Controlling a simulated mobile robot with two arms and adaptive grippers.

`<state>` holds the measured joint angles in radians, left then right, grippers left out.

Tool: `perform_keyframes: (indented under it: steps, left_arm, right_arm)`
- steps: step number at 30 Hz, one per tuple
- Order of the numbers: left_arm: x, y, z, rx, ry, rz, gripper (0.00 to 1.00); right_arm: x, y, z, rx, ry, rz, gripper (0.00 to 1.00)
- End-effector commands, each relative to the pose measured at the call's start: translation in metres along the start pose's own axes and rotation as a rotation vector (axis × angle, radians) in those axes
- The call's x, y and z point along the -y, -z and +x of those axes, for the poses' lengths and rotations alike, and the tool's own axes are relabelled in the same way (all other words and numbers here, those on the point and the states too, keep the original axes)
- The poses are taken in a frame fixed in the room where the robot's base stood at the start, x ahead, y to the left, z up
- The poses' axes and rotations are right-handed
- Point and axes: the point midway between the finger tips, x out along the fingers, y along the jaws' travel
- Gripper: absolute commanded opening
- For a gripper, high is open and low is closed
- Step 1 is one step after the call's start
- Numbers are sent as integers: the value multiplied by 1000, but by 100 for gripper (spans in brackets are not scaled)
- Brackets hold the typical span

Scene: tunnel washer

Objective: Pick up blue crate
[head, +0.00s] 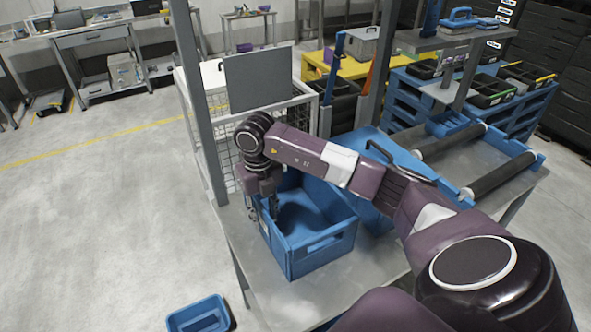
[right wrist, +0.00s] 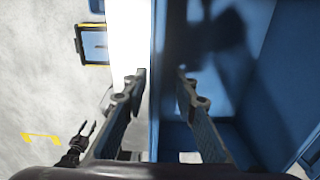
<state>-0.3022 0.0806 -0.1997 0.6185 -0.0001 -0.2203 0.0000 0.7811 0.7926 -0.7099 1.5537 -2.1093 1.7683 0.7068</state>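The blue crate (head: 322,250) stands upright on the grey table in the head view, open at the top. Its inside and one wall fill the right side of the right wrist view (right wrist: 285,75). My right gripper (head: 262,205) points down at the crate's left wall. In the right wrist view its two fingers (right wrist: 161,72) stand apart, one on each side of that wall, with gaps showing. A small dark gripper, which looks like my left one (right wrist: 88,130), shows at the lower left there with its fingers spread. The head view does not show it.
A larger blue bin (head: 377,208) stands tilted close to the crate's right. A white wire cage (head: 217,117) and a grey post (head: 199,100) are behind and left. A small blue box (head: 200,315) lies on the floor.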

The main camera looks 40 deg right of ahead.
Motion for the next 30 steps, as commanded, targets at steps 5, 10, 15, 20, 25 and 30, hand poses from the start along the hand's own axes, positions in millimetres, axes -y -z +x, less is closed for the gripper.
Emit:
perform_keyframes:
  steps: [5, 10, 15, 20, 25, 30]
  left_arm:
    - [0, 1, -11, -1, 0, 1, 40]
    - [0, 2, -11, -2, 0, 1, 40]
    - [0, 3, -10, -4, 0, 1, 40]
    - [0, 4, -10, -4, 0, 1, 40]
    - [0, 4, -10, -5, 0, 1, 40]
    - [0, 5, -11, -5, 0, 1, 40]
  right_arm:
    - [-3, 0, 24, -4, 0, 0, 26]
    - [-3, 0, 32, 0, 0, 0, 26]
    - [-3, 0, 32, 0, -1, -1, 24]
    - [-3, 0, 32, 0, -1, -1, 6]
    - [-3, -1, 32, 0, -1, 0, 0]
    - [-3, -1, 32, 0, -1, 0, 0]
